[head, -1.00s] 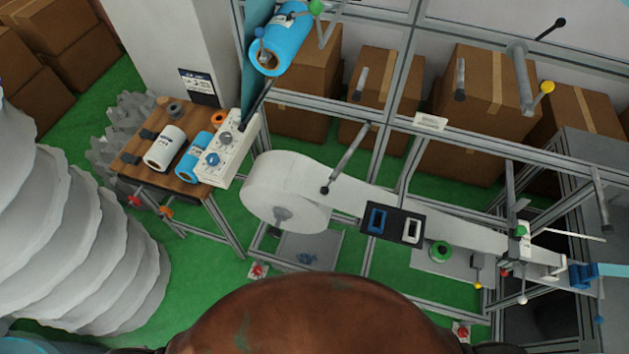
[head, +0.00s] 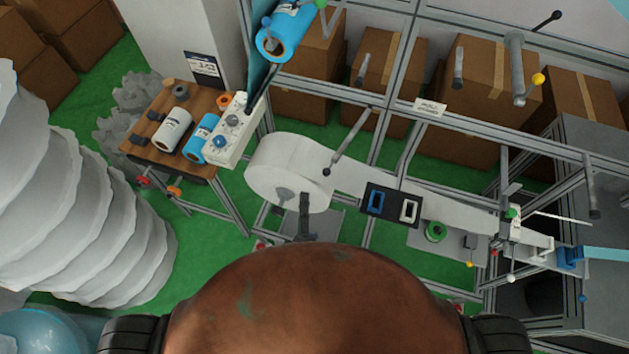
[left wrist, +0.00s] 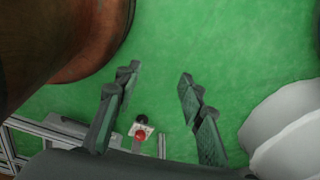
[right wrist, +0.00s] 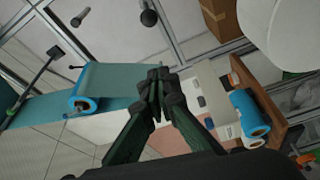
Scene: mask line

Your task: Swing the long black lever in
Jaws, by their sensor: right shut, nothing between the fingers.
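A long dark rod (head: 262,92) runs beside the white control box and the hanging blue film. Another black rod with a dark end (right wrist: 36,75) shows at the left of the right wrist view. I cannot tell which is the task's lever, or whether they are the same. My left gripper (left wrist: 158,78) is open and empty above the green floor, hidden in the head view.
The control box (head: 233,130) stands at the edge of a wooden table (head: 190,93) bearing rolls. A blue roll (head: 285,35) hangs above. Metal frame bars (head: 460,130) cross the right side. A red button (left wrist: 141,134) shows below the left fingers.

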